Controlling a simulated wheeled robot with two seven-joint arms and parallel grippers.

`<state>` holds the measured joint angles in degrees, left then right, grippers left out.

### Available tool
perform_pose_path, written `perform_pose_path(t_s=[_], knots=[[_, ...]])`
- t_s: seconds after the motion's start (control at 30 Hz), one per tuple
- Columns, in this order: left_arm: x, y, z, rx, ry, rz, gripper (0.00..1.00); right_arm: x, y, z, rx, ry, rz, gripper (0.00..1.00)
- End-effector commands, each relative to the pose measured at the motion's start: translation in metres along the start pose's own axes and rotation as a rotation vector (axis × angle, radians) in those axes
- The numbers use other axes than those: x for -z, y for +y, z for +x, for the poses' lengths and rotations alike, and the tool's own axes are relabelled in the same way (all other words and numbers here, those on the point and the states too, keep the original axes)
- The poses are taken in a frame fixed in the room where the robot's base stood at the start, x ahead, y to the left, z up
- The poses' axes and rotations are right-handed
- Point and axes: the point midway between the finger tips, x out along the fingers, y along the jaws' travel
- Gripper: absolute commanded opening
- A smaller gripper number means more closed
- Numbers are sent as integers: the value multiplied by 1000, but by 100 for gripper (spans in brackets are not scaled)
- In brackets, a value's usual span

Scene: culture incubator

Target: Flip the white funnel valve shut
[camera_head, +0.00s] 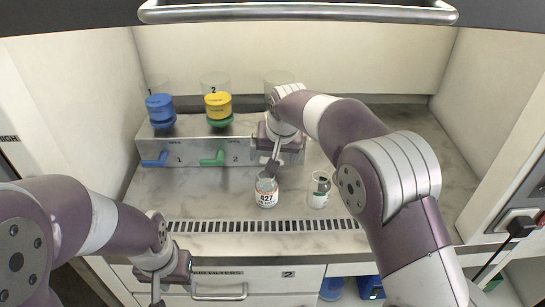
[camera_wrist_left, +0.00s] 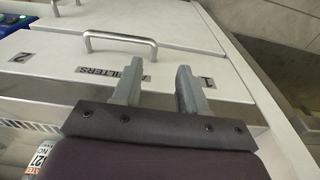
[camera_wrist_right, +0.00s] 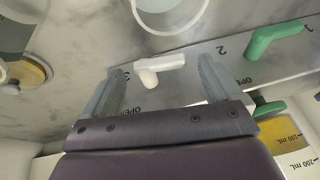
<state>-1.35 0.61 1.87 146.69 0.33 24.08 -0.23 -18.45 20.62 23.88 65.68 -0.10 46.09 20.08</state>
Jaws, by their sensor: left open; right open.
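The white valve (camera_wrist_right: 165,64) shows in the right wrist view on the front panel of the funnel stand. Its lever lies along the panel, pointing toward the "2" label, parallel to the green valve's lever. My right gripper (camera_wrist_right: 160,72) is open, with its fingers on either side of the white valve; I cannot tell whether they touch it. In the head view my right gripper (camera_head: 275,156) and arm hide this valve. A clear funnel (camera_head: 277,83) above it is partly hidden. My left gripper (camera_wrist_left: 158,68) is open and empty near the drawer front.
The green valve (camera_head: 214,159) and blue valve (camera_head: 154,160) sit left on the panel (camera_head: 188,147). Bottle 427 (camera_head: 266,191) stands just below my right gripper, and another jar (camera_head: 319,189) stands right of it. The worktop's left side (camera_head: 190,200) is clear.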

Motion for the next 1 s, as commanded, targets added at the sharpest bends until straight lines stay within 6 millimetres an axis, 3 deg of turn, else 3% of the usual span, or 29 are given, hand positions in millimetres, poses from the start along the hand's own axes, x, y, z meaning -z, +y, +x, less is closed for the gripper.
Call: perform_pose_path(t_s=[0.1,0.37,0.53,0.67,0.83,1.0], knots=[[0,0,1,0,0,0,43,0,0,10,0,0,0,92],[0,0,1,0,0,-1,43,0,0,12,0,1,0,92],[0,0,1,0,0,-1,43,0,0,11,0,1,0,36],[0,0,-3,0,0,-1,43,1,-1,9,-6,0,-3,35],[4,0,-32,0,1,-1,43,1,-4,7,-94,-4,-42,35],[4,0,-33,0,1,-1,43,-1,-4,14,-142,1,-60,35]])
